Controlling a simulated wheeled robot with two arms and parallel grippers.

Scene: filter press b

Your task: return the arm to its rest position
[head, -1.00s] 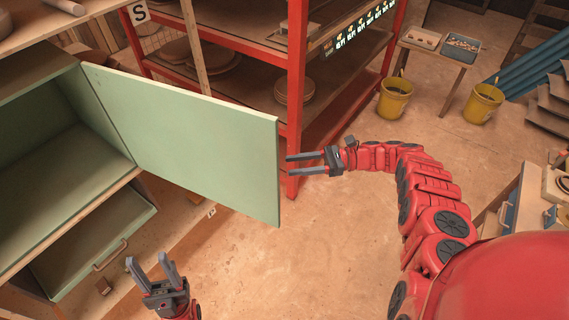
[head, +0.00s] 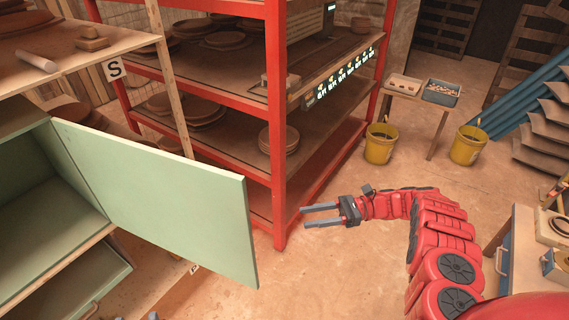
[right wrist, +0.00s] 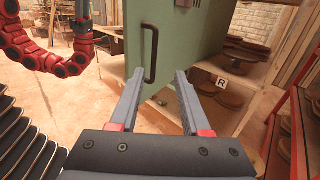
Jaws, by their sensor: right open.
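My right gripper (head: 304,217) is open and empty in the head view, with its fingers pointing left. It is to the right of the open green cabinet door (head: 165,195), with a gap between them. In the right wrist view its two fingers (right wrist: 158,85) are spread with nothing between them, and the door (right wrist: 185,40) with its dark handle (right wrist: 150,55) stands beyond. My right arm curves back toward the lower right.
A red shelving rack (head: 278,130) with stacked round plates stands behind the door. Yellow buckets (head: 380,143) stand by a small table (head: 413,98) at the back. A workbench (head: 524,235) is close on the right. The floor (head: 330,265) around my right gripper is clear.

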